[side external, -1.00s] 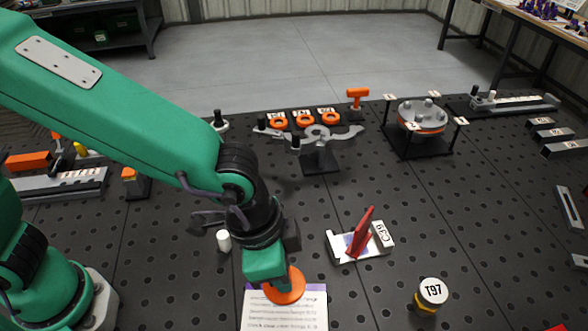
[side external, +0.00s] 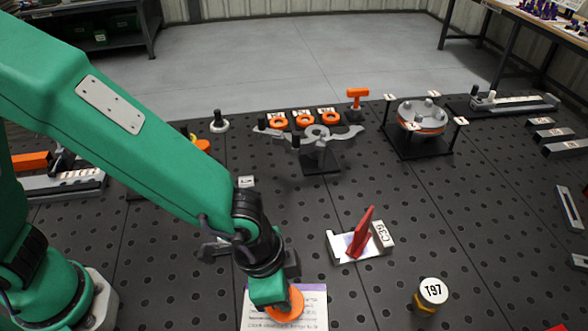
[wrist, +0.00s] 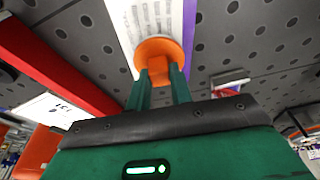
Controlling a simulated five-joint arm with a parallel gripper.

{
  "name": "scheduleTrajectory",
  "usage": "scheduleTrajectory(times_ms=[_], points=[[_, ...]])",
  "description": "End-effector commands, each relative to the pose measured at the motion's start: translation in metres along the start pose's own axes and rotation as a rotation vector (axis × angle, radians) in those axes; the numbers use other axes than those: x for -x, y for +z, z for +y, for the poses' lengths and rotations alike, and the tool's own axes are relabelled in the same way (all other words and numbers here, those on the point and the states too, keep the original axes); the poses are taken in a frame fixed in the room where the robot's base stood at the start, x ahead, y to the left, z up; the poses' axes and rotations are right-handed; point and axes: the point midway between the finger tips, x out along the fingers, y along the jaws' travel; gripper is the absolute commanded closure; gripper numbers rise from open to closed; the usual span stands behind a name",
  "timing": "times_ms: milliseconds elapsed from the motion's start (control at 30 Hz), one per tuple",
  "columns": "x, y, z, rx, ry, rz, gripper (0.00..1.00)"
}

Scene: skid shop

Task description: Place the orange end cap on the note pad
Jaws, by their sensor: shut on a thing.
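The orange end cap (side external: 287,305) is a round disc, held at my fingertips over the note pad. It also shows in the wrist view (wrist: 158,48), with a narrower orange stem between the fingers. My gripper (side external: 270,294) is shut on it; the two green fingers (wrist: 158,88) pinch the stem. The note pad (side external: 313,310) is white with printed lines and a purple band, at the bottom of the side view. It shows behind the cap in the wrist view (wrist: 135,20). My gripper and the cap hide part of it. I cannot tell whether the cap touches it.
A grey holder with a red upright piece (side external: 360,238) stands right of the pad. A white-topped T97 knob (side external: 431,293) is farther right. A grey fixture with curved arms (side external: 316,140) stands behind. The perforated table is clear between them.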

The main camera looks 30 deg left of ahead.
Motion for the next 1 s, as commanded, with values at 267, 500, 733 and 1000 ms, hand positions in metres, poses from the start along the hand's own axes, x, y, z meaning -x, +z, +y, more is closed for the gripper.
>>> scheduleTrajectory(times_ms=[267,500,733,1000], points=[[-0.0116,0.0023,-0.0001,0.0,0.0,0.003,1.0],[-0.0127,0.0027,-0.0001,0.0,0.0,0.002,1.0],[-0.0144,0.0033,-0.0001,0.0,0.0,0.001,0.57],[-0.014,0.0032,-0.0001,0.0,0.0,0.001,0.57]])
